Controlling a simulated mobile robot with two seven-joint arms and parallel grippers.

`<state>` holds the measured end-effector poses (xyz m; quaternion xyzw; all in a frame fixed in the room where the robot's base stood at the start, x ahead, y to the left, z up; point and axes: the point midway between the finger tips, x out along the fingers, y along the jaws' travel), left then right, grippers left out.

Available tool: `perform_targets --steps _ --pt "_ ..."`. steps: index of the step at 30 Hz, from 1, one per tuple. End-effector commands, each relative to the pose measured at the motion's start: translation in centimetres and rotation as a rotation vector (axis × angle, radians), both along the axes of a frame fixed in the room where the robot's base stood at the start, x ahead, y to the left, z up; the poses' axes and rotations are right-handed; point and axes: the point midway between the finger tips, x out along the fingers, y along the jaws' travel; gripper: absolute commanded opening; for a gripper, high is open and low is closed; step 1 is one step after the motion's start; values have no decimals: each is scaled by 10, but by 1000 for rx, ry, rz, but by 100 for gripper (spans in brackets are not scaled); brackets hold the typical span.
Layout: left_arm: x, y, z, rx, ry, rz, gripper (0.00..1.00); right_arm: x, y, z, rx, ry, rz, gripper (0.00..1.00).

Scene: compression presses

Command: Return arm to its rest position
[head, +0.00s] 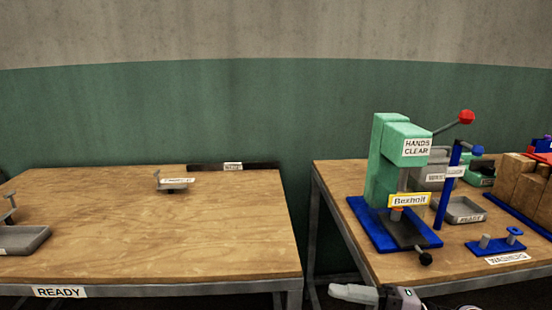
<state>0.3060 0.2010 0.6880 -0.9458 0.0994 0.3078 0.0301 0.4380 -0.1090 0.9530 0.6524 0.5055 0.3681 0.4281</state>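My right gripper (352,292) shows at the bottom edge, right of the middle, in front of the right table's near edge and below its top. Its pale fingers point left, and I cannot tell whether they are open or shut. Nothing can be seen held in it. The rest of that arm is cut off by the bottom of the view. My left gripper is not in view. A green press (383,160) labelled "HANDS CLEAR" stands upright on a blue base on the right table, behind my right gripper and apart from it. Its red-knobbed lever (450,124) points up and right.
The left table (150,245) is mostly bare, with a grey tray (40,236) at left and a small metal part (170,185) at the back. The right table (400,266) holds another grey tray (480,214), a blue washer stand (484,247) and wooden blocks (520,185). A gap separates the tables.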

Motion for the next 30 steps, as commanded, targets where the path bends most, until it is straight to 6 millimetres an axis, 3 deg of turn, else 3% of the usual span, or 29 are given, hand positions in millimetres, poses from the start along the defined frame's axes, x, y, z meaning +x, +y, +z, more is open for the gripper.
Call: perform_targets --steps 5,8,11,14,18,21,25,30 --pt "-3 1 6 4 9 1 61 7 -7 -7 317 198 -296 58" --pt "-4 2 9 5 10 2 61 10 -25 -29 434 346 -492 58" --pt "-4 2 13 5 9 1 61 5 -45 -65 509 521 -694 58" --pt "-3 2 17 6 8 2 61 -13 -66 -110 542 720 -890 58" --pt "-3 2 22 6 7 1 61 -59 -86 -174 527 1006 -1119 58" --pt "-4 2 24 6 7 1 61 -94 -92 -208 496 1175 -1225 58" --pt "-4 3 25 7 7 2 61 -125 -94 -232 461 1312 -1296 58" --pt "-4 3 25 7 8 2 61 -137 -94 -241 446 1363 -1317 58"
